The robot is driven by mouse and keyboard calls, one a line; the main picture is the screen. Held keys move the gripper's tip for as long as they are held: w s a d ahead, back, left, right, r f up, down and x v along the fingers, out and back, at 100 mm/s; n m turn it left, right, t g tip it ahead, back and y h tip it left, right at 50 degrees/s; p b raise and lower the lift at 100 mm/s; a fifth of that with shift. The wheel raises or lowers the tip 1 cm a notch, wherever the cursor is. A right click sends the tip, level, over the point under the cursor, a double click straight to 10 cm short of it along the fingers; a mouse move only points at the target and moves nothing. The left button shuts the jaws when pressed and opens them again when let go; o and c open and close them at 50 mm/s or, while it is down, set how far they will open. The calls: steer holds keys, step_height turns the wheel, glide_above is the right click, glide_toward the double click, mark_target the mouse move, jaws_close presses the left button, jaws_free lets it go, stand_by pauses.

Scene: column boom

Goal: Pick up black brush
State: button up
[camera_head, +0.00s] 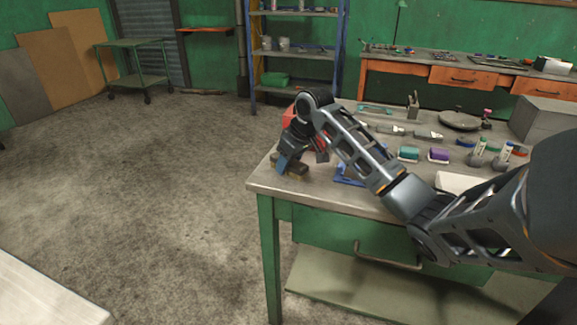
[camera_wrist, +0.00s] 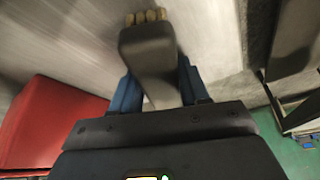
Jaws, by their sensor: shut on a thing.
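The black brush (camera_wrist: 150,48) shows in the wrist view as a dark block with a row of tan bristle tufts at its far end. My gripper (camera_wrist: 152,92) has its blue fingers on both sides of the brush and is shut on it; my gripper's body covers the near end. In the head view, my gripper (camera_head: 285,164) points down at the left end of the workbench (camera_head: 320,187), and the brush (camera_head: 297,171) shows partly behind the blue finger. It is at or close to the bench top; I cannot tell whether it touches.
A red box (camera_wrist: 52,125) stands close beside my gripper. A blue item (camera_head: 350,177), teal (camera_head: 408,153) and purple (camera_head: 439,155) items and several tools lie to the right on the bench. The floor left of the bench is clear.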

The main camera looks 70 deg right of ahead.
steer(key=c, duration=0.3)
steer(key=shift+r, duration=0.15)
steer(key=shift+r, duration=0.3)
steer(key=r, duration=0.4)
steer(key=shift+s+d, duration=0.25)
steer(key=shift+s, duration=0.15)
steer(key=s+d+r, duration=0.1)
steer(key=s+r, duration=0.1)
steer(key=s, duration=0.1)
steer(key=s+d+r, duration=0.2)
steer(key=s, duration=0.1)
steer(key=s+d+r+b, duration=0.1)
steer(key=s+d+r, duration=0.1)
steer(key=s, duration=0.1)
steer(key=shift+s+r, duration=0.25)
steer(key=shift+s, duration=0.05)
